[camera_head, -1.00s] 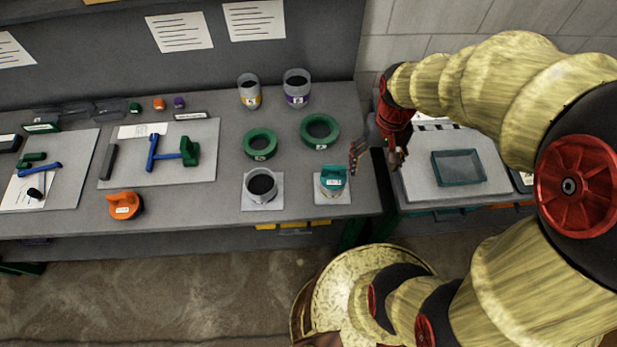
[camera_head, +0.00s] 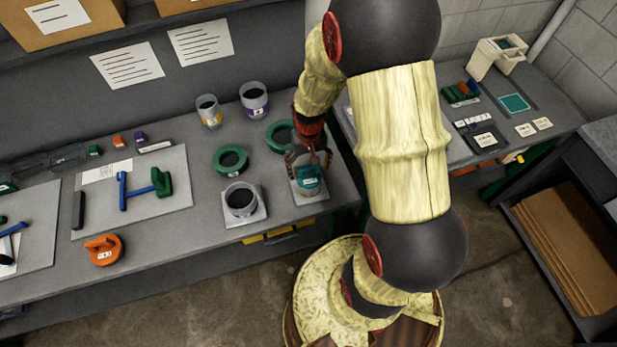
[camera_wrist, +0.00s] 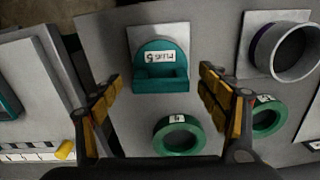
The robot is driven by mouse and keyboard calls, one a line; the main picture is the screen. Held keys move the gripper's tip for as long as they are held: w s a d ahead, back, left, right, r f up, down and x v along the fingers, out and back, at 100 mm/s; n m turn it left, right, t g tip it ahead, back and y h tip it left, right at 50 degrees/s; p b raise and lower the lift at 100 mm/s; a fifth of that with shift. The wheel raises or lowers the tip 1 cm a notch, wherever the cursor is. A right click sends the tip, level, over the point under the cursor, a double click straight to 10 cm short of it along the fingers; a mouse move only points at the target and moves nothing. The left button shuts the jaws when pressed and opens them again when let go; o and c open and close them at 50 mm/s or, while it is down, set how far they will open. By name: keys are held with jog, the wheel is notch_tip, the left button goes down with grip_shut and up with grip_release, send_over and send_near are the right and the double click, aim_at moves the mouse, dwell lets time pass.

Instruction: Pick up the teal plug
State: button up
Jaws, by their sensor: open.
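The teal plug (camera_head: 309,181) stands on a small light grey pad (camera_head: 304,199) near the front right of the workbench. In the wrist view the teal plug (camera_wrist: 160,82) shows its raised grip and a white label that reads upside down. My gripper (camera_head: 308,162) is over the plug, pointing down. In the wrist view my gripper (camera_wrist: 158,86) is open, with one finger on each side of the plug and a visible gap on both sides. I cannot tell how far the fingertips are above the pad.
A grey cup (camera_head: 241,200) on its own pad stands left of the plug. Green rings (camera_head: 230,160) (camera_head: 280,136) lie behind. Yellow-banded (camera_head: 209,112) and purple-banded (camera_head: 254,99) cups stand at the back. A second table (camera_head: 470,130) is at right.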

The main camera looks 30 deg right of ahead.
jog(key=shift+f, duration=0.75)
jog(key=c, duration=1.5)
jog(key=shift+c, duration=0.3)
jog(key=shift+r, duration=0.15)
